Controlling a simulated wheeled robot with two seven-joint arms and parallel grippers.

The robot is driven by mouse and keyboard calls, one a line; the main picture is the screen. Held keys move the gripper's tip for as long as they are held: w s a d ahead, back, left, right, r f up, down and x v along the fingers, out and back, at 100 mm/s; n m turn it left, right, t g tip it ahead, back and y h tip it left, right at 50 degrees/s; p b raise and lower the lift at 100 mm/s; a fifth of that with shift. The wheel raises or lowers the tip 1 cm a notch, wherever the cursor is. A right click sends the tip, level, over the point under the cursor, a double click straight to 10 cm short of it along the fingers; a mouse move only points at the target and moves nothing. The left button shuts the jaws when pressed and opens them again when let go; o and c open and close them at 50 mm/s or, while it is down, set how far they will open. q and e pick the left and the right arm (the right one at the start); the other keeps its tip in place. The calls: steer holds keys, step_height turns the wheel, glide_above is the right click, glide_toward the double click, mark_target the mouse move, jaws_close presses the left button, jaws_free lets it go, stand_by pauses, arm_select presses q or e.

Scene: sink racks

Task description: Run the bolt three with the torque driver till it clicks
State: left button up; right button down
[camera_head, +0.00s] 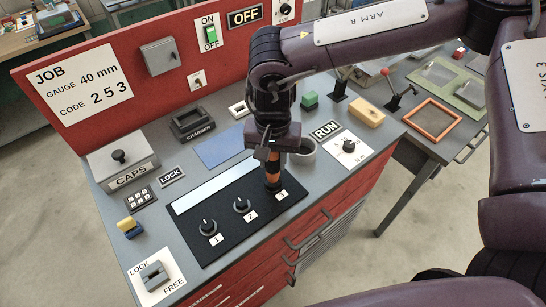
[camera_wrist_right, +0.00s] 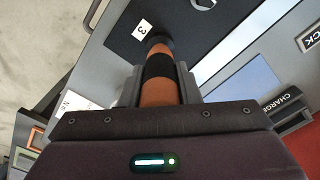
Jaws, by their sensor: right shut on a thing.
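My right gripper (camera_head: 270,150) is shut on the orange and black torque driver (camera_head: 272,176), which stands about upright on the black plate (camera_head: 225,240). In the right wrist view the driver (camera_wrist_right: 158,75) runs between the fingers, its dark end down beside the label 3 (camera_wrist_right: 143,28). Bolt three is hidden under the driver, so I cannot tell how it is seated. Bolt one (camera_head: 208,226) and bolt two (camera_head: 241,204) show as dark round heads beside their labels. My left gripper is not in view.
A round grey holder (camera_head: 303,152) stands close behind the driver by the RUN sign (camera_head: 326,130). A dial (camera_head: 349,147) is to the right. The charger (camera_head: 192,123), caps box (camera_head: 122,160) and lock lever (camera_head: 155,276) stand left. A blue mat (camera_head: 220,147) lies bare.

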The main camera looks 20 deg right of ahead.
steer(key=shift+s+f, duration=0.15)
steer(key=shift+s, duration=0.05)
stand_by(0.3)
steer(key=shift+w+r+p, duration=0.25)
steer(key=shift+r+p, duration=0.5)
steer(key=shift+r, duration=0.05)
steer(key=shift+r+p, duration=1.3)
steer(key=shift+r, duration=0.5)
